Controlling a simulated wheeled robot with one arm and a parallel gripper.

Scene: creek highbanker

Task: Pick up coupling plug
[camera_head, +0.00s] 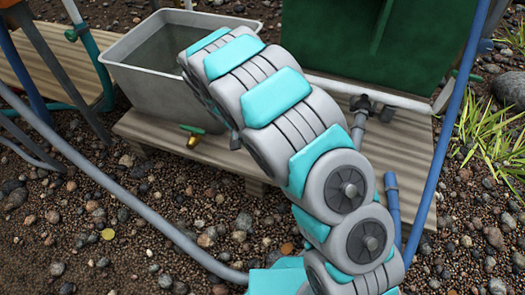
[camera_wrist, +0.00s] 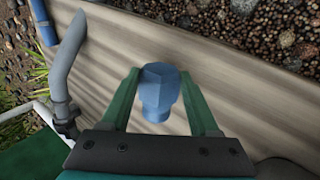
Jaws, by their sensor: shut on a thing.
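The coupling plug (camera_wrist: 158,92) is a blue faceted piece with a narrower lower part. In the wrist view it sits between the two green fingers of my gripper (camera_wrist: 160,76), which is shut on it. The ribbed plank shows behind the plug; I cannot tell whether the plug touches it. In the head view my arm covers the plug and nearly all of my gripper.
The ribbed plank (camera_head: 150,125) carries a grey tub (camera_head: 140,82), a brass valve (camera_head: 194,139), a grey pipe fitting (camera_head: 360,120) and a blue pipe piece (camera_head: 393,205). A green box (camera_head: 345,40) stands behind. A grey hose (camera_head: 130,190) crosses the gravel in front.

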